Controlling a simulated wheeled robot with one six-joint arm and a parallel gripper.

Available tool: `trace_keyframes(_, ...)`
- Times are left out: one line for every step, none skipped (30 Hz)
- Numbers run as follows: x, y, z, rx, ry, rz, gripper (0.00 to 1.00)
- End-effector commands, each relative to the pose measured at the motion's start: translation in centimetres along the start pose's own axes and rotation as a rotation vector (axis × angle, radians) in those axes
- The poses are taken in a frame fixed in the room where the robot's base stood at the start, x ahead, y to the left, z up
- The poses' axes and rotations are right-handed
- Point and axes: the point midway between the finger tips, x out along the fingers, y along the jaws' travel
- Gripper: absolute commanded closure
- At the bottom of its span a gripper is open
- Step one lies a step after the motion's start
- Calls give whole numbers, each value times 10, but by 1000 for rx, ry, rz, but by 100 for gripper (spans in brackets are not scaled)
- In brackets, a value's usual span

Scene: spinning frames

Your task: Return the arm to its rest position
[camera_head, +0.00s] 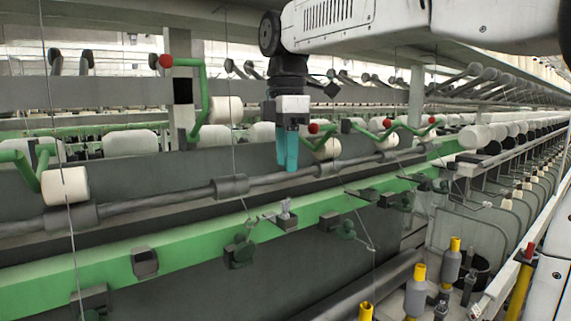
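My gripper (287,165) hangs from my white arm near the top middle of the head view. Its teal fingers point down in front of the spinning frame, above the long grey roller bar (262,181). The fingers look close together, and I see nothing held between them. One finger may partly hide the other, so the gap is unclear.
The green rail (190,237) with several dark clamps runs across the frame below my gripper. Yellow-topped bobbins (419,272) stand upright at lower right. Thin threads hang across the view.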

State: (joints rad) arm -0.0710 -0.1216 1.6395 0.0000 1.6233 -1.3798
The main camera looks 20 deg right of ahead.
Motion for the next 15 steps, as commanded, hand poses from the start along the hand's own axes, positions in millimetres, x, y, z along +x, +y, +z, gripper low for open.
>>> trace_keyframes(0, 0, 0, 0, 0, 0, 60)
trace_keyframes(0, 0, 0, 0, 0, 0, 60)
trace_keyframes(0, 0, 0, 0, 0, 0, 60)
trace_keyframes(0, 0, 0, 0, 0, 0, 60)
trace_keyframes(0, 0, 0, 0, 0, 0, 60)
trace_keyframes(0, 0, 0, 0, 0, 0, 60)
trace_keyframes(0, 0, 0, 0, 0, 0, 60)
trace_keyframes(0, 0, 0, 0, 0, 0, 60)
trace_keyframes(0, 0, 0, 0, 0, 0, 60)
trace_keyframes(0, 0, 0, 0, 0, 0, 60)
trace_keyframes(1, 0, 0, 2, 0, 0, 60)
trace_keyframes(1, -2, 1, 10, 0, 0, 60)
trace_keyframes(3, -4, 2, 21, 0, 1, 60)
trace_keyframes(4, -8, 3, 41, 0, 2, 60)
trace_keyframes(8, -14, 5, 78, 1, 6, 60)
